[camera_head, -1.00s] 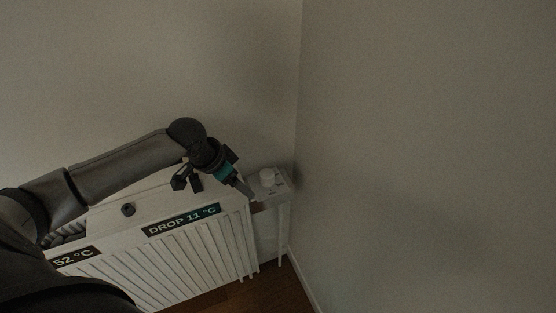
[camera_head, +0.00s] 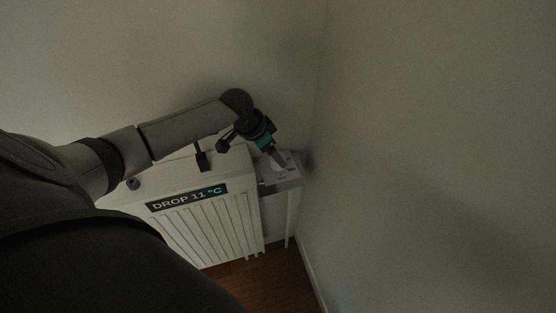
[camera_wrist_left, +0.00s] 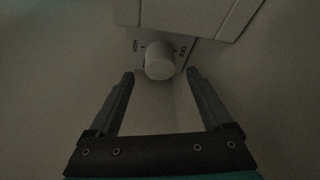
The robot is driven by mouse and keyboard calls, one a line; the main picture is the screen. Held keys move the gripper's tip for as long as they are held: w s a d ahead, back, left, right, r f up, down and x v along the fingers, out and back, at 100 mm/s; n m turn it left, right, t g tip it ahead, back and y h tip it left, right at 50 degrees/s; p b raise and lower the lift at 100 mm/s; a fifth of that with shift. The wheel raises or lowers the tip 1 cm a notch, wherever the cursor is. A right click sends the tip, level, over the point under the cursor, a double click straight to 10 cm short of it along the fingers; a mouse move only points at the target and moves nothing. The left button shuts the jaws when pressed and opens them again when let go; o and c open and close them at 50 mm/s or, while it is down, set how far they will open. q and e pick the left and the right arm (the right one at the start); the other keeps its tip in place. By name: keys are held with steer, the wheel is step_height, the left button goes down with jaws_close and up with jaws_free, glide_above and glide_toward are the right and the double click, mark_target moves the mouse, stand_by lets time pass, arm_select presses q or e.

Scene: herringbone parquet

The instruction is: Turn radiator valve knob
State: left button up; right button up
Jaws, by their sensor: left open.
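The white round valve knob (camera_wrist_left: 159,60) shows in the left wrist view, on a white panel with small dark lettering and marks on both sides. My left gripper (camera_wrist_left: 160,74) is open, its two dark fingers pointing at the knob from either side with a gap on each side. The fingertips appear just short of the knob or level with its near edge; no contact shows. In the head view my left gripper (camera_head: 279,162) is over the small white shelf (camera_head: 288,182) at the radiator's right end and hides much of the knob. My right gripper is not in view.
The white radiator (camera_head: 214,222) carries a label reading "DROP 11 °C" (camera_head: 187,198). The walls meet in a corner close behind and right of the shelf. My arm covers the lower left. Parquet floor (camera_head: 262,283) shows below.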

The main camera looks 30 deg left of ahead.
mark_target(275, 166)
arm_select(q)
steer(key=shift+b+x, duration=0.6)
steer(key=shift+x, duration=1.6)
steer(key=shift+r, duration=0.1)
jaws_close()
